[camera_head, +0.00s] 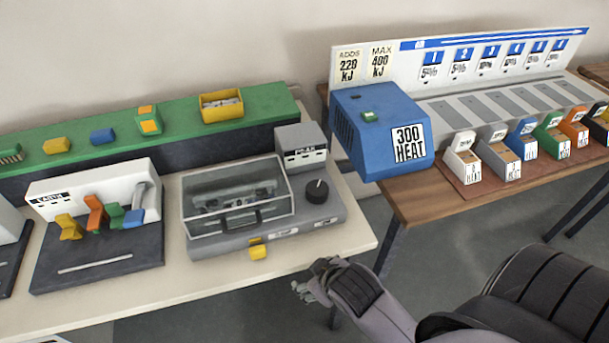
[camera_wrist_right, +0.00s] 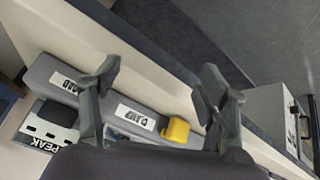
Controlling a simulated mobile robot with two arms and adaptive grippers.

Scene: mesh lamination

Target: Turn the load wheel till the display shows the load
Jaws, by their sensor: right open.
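The grey testing machine (camera_head: 222,243) stands on the pale bench with a clear-lidded chamber. A black round knob with a white mark (camera_head: 317,190), which looks like the load wheel, is on its right top. A display box labelled PEAK (camera_head: 301,148) stands behind the knob; its reading is too small to tell. My left gripper is not in view.
A yellow tab (camera_head: 258,251) sticks out at the machine's front. A rack with coloured handles (camera_head: 100,205) stands to the left. A blue heat box (camera_head: 380,130) and several coloured bins are on the wooden table to the right. A floor gap separates the tables.

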